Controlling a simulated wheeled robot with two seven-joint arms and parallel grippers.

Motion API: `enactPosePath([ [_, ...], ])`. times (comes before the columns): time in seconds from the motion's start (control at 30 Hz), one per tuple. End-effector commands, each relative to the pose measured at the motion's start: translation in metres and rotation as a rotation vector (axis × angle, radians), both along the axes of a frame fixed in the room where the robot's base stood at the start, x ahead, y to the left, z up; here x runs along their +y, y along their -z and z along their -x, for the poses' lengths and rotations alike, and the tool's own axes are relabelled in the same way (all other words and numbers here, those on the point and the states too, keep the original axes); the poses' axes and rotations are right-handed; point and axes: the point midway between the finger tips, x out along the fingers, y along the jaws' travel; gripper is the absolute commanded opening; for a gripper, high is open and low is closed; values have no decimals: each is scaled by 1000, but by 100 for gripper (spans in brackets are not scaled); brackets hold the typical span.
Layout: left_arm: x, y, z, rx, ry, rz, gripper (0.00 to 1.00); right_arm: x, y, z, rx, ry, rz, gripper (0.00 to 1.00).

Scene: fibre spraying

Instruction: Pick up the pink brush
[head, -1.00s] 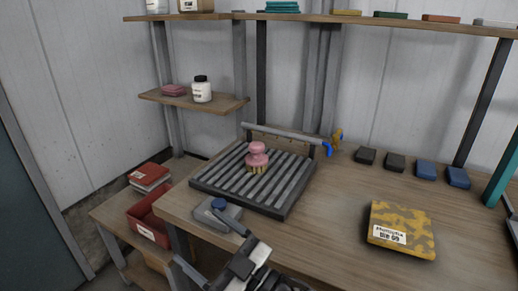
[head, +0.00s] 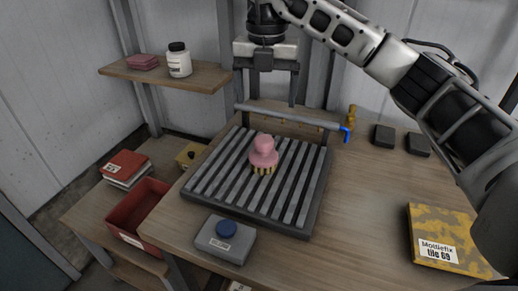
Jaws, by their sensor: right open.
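The pink brush (head: 263,150) stands upright, with its pink knob on top and pale bristles below, on the slatted grey rack (head: 203,192) on the workbench. My right gripper (head: 265,92) hangs above and behind the brush in the picture, fingers pointing down. It is open, with nothing between its fingers, and is apart from the brush. My left gripper is not in view.
A grey box with a blue cap (head: 225,240) sits in front of the rack. A bar with a blue end (head: 295,116) runs along its back. A yellow-mottled block (head: 440,228) and dark blocks (head: 383,136) lie right. A red bin (head: 138,213) stands lower left.

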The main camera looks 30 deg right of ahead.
Motion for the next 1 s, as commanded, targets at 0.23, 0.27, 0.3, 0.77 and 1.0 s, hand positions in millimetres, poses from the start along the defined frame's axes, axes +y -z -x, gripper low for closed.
enactPosePath([
  [0.23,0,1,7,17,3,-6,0,1,55,2,6,-4,-2,84],
  [0.27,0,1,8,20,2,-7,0,1,61,2,7,-5,-1,84],
  [0.3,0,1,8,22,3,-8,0,1,69,2,5,-5,-2,84],
  [0.77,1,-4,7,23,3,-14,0,5,117,5,5,-7,-4,84],
  [1.0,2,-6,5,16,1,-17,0,6,147,5,2,-7,-5,84],
])
